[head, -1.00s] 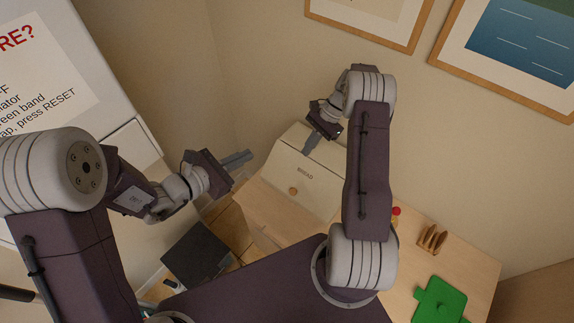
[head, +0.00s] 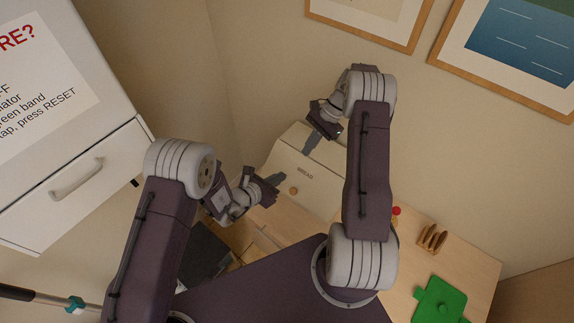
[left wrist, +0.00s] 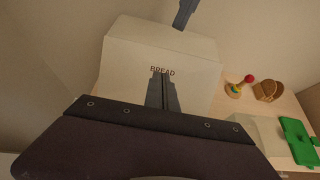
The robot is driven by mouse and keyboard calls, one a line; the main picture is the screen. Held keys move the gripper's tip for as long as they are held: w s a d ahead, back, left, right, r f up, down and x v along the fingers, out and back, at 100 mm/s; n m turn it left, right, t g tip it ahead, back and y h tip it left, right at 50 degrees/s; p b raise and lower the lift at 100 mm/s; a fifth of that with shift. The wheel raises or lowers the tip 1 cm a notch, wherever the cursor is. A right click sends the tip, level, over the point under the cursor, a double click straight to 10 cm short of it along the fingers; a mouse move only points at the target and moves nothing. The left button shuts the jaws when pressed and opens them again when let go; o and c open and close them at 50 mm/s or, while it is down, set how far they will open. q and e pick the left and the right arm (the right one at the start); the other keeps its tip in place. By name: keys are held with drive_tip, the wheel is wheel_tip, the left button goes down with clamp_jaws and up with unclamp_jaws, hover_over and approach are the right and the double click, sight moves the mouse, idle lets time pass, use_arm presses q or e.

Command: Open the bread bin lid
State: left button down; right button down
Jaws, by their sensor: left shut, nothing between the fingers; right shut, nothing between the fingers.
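The cream bread bin (head: 318,186) stands on the wooden table against the wall, its front marked BREAD with a round wooden knob (head: 293,190). It looks closed. My left gripper (head: 279,178) is shut and empty, its tips close to the bin's front, left of the knob; I cannot tell whether they touch. In the left wrist view the left fingers (left wrist: 162,90) overlap the front of the bin (left wrist: 125,70) just below the lettering, and the knob is hidden. My right gripper (head: 310,145) is shut and empty at the bin's top; one finger (left wrist: 184,14) shows in the left wrist view.
A white cabinet with a drawer (head: 75,185) stands at the left.

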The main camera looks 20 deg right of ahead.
use_arm(q)
drive_tip(key=d, duration=0.1)
drive_tip(key=w+d+r, duration=0.2)
drive_tip(key=d, duration=0.1)
idle(0.3)
drive_tip(key=shift+a, duration=0.1)
idle(1.0)
use_arm(e)
drive_tip(key=c, duration=1.1)
unclamp_jaws()
drive_tip(key=shift+r, duration=0.1)
drive_tip(key=v, duration=1.2)
